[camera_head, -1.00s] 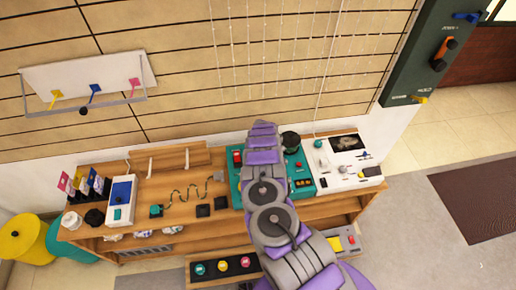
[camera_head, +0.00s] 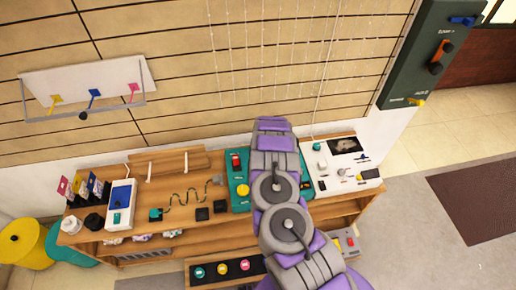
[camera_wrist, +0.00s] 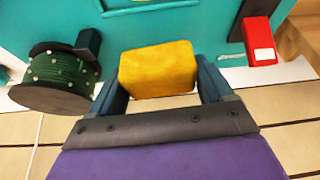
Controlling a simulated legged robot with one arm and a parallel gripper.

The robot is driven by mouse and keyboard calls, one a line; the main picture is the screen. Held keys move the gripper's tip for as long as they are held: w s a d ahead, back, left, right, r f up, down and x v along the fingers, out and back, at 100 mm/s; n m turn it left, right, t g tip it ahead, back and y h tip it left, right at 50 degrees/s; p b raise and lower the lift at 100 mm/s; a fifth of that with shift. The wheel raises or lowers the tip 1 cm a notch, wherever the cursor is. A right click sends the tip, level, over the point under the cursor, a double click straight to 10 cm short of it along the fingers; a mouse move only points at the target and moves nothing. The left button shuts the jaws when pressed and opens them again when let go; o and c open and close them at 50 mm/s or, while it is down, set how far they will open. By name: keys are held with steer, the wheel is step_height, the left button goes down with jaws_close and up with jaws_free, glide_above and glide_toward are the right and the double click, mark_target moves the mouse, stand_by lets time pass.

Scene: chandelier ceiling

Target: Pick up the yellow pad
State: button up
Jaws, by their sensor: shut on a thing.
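The yellow pad (camera_wrist: 158,62) is a small block with rounded edges in the middle of the wrist view. My gripper (camera_wrist: 160,82) is shut on it, with one dark blue finger at each side. The pad is in front of a teal board (camera_wrist: 195,25); I cannot tell whether it touches the board. In the head view my arm hides the gripper and the pad. The teal board (camera_head: 236,207) shows there only in part, on the wooden bench.
A spool of green wire (camera_wrist: 62,78) is left of the pad and a red block (camera_wrist: 260,40) is right of it in the wrist view. A white panel (camera_head: 328,183) lies right of my arm. The slatted wall (camera_head: 180,60) stands behind the wooden bench (camera_head: 180,238).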

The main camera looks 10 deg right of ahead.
steer(key=shift+s+d+r+b, duration=0.15)
steer(key=shift+s+d, duration=0.25)
steer(key=shift+s, duration=1.55)
steer(key=shift+s+d+r+b, duration=0.1)
steer(key=shift+s+d+r, duration=0.25)
steer(key=shift+s, duration=1.65)
steer(key=shift+s+d+r+b, duration=0.1)
steer(key=shift+s+d, duration=0.35)
steer(key=shift+s, duration=1.5)
